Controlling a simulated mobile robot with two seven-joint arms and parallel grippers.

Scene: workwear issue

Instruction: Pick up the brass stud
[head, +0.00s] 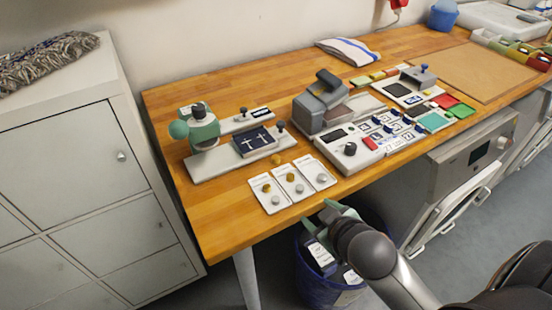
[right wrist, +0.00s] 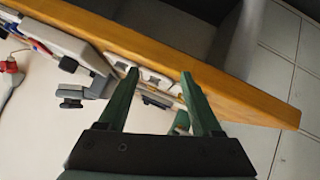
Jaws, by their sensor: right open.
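Three white cards (head: 292,183) lie side by side near the table's front edge. Small brass studs sit on them, one on the left card (head: 266,187) and one on the middle card (head: 290,177), with silver studs lower down. Another small brass-coloured piece (head: 277,159) lies on the wood just behind the cards. My right gripper (head: 324,212) is low at the front edge, to the right of and nearer than the cards, apart from them. In the right wrist view its green fingers (right wrist: 159,80) are spread and nothing shows held. My left gripper is not in view.
A green-and-grey press (head: 202,132) stands on the left of the wooden table (head: 235,215). A grey machine (head: 320,105) and a panel with a red knob (head: 370,143) stand behind and right of the cards. A blue bin (head: 325,290) is below the front edge.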

